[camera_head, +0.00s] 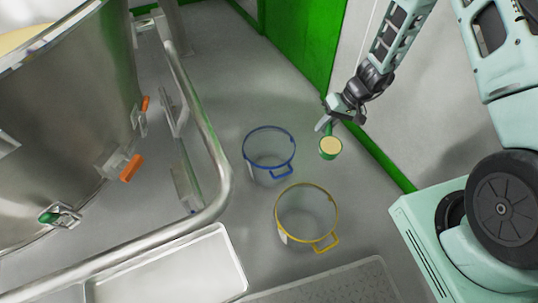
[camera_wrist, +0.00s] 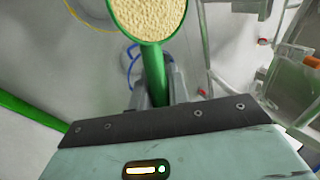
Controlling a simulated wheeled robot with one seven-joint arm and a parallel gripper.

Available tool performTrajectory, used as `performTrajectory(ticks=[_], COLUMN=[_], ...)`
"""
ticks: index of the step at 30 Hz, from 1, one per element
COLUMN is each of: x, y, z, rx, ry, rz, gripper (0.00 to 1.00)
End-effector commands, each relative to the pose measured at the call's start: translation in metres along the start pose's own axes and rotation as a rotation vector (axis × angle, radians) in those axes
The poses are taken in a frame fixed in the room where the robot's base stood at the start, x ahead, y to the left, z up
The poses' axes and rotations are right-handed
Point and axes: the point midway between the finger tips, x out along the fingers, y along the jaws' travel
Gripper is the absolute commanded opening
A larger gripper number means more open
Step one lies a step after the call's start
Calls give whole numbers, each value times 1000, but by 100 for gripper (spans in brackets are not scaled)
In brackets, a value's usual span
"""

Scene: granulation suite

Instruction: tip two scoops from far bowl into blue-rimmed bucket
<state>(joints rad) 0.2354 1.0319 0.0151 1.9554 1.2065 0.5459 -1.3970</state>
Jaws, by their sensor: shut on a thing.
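My gripper (camera_head: 326,122) is shut on the handle of a green scoop (camera_head: 330,154). The scoop is full of pale yellow granules and is held level, right of the blue-rimmed bucket (camera_head: 250,155). In the wrist view the green scoop (camera_wrist: 154,70) shows at the top, its handle between the fingers of my gripper (camera_wrist: 158,92). The blue-rimmed bucket is clear-walled and stands upright on the floor; no granules can be made out inside. Part of its blue rim (camera_wrist: 129,66) shows behind the scoop in the wrist view. No source bowl can be identified.
A yellow-rimmed bucket (camera_head: 279,222) stands in front of the blue-rimmed one. A large steel vessel (camera_head: 75,110) with a rail (camera_head: 205,125) is at left. A steel tray (camera_head: 165,270) lies at the bottom. A green door (camera_head: 305,45) and wall are behind.

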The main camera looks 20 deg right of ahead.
Motion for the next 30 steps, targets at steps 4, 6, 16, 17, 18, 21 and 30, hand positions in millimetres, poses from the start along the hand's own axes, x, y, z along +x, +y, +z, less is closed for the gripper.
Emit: performTrajectory(ticks=[4, 6, 16, 17, 18, 21, 30], x=[34, 45, 105, 112, 121, 149, 206], y=[19, 26, 61, 66, 71, 89, 135], z=[-6, -10, -30, -34, -38, -53, -114], rx=[2, 7, 97, 116, 144, 251, 784], ry=[0, 0, 38, 47, 60, 115, 408], rz=[0, -1, -2, -1, -2, 1, 16], gripper=[0, 0, 0, 0, 0, 0, 0])
